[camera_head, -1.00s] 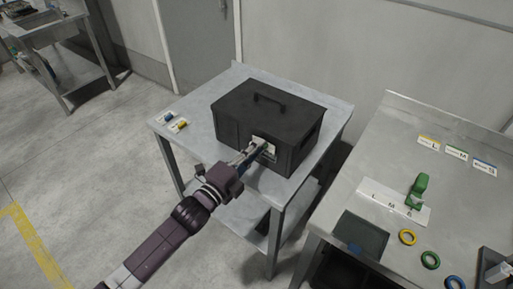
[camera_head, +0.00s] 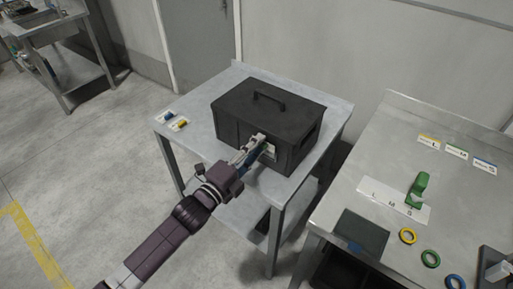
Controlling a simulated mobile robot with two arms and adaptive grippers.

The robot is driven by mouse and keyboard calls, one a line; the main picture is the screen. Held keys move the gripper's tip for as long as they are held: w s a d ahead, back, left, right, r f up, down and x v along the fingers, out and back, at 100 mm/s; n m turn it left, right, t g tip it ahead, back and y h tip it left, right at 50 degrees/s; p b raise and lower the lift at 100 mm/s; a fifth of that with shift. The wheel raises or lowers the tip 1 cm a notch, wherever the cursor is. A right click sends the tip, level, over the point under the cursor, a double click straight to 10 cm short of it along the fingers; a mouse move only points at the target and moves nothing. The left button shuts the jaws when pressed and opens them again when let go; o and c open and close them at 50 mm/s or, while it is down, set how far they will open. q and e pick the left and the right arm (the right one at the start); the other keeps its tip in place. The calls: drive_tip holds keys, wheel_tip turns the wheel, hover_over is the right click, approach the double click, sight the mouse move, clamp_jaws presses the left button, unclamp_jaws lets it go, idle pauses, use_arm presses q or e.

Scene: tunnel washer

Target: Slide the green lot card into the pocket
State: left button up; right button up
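The dark lidded box (camera_head: 268,112) stands on the metal table. A small pale patch (camera_head: 269,151), the pocket or a card at it, shows low on its front face near the right corner. I cannot tell card and pocket apart at this size, and no clear green of a card shows. My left gripper (camera_head: 259,142) is right at this patch, its fingertips close against the box front and covering part of it. Whether its fingers are open or shut on a card is too small to tell. My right gripper is not in view.
The right bench (camera_head: 345,192) holds a green object (camera_head: 418,188) on a white L-M-S board (camera_head: 381,197), a dark pad (camera_head: 361,232), colored rings (camera_head: 407,236) and label cards (camera_head: 457,152).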

use_arm(q)
drive_tip(key=shift+f, duration=0.2)
drive_tip(key=v, duration=1.2)
drive_tip(key=a+f+n+g+y, duration=0.1)
drive_tip(key=a+f+n+y, duration=0.25)
drive_tip(key=f, duration=0.65)
drive_tip(key=a+f+n+g+y, duration=0.15)
drive_tip(key=a+f+n, duration=0.3)
drive_tip(key=f, duration=0.55)
drive_tip(key=s+a+f+n+g+y, duration=0.1)
drive_tip(key=s+a+f+n+y, duration=0.2)
drive_tip(key=f, duration=0.5)
drive_tip(key=s+a+f+n+g, duration=0.2)
drive_tip(key=s+a+f, duration=0.15)
drive_tip(key=f, duration=0.45)
drive_tip(key=s+a+f+n+g+y, duration=0.25)
drive_tip(key=s+f+n, duration=0.25)
drive_tip(key=s+f, duration=0.9)
drive_tip(key=s+f+n+g, duration=0.2)
drive_tip(key=s+f+g, duration=0.1)
drive_tip(key=s, duration=0.8)
drive_tip(key=s+f+n+g, duration=0.2)
drive_tip(key=s+f, duration=0.2)
drive_tip(key=s, duration=0.7)
drive_tip(key=shift+s+d+n+g, duration=0.35)
drive_tip(key=shift+s+n+g, duration=0.05)
